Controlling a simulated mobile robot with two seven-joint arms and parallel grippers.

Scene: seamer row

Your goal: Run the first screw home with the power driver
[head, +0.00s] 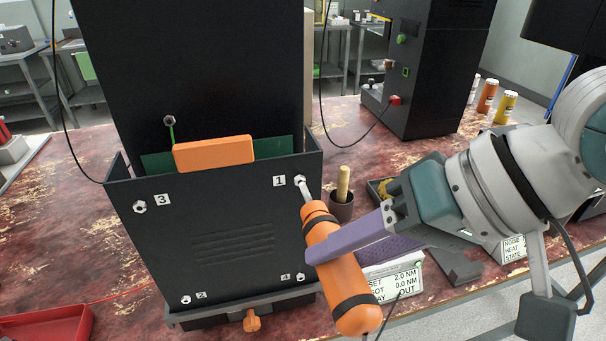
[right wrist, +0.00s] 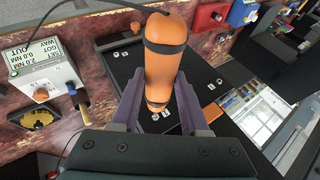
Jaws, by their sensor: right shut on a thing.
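The orange power driver (head: 334,262) with black bands is held by my right gripper (head: 330,248), whose purple fingers are shut on its body. The driver is tilted, and its silver bit reaches up to the screw (head: 300,180) beside label 1 on the black panel (head: 230,235). Whether the bit is seated in the screw head cannot be told. In the right wrist view the driver (right wrist: 166,50) stands between both fingers and hides its bit. Other screws show beside label 3 (head: 139,207), label 2 (head: 186,299) and label 4 (head: 300,277). My left gripper is not in view.
A readout (head: 397,283) right of the panel shows set 2.0 NM, got 0.0 NM and OUT. A cup with a wooden handle (head: 343,190) stands behind the driver. An orange block (head: 214,153) sits at the panel's top. A red tray (head: 48,325) lies at the left front.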

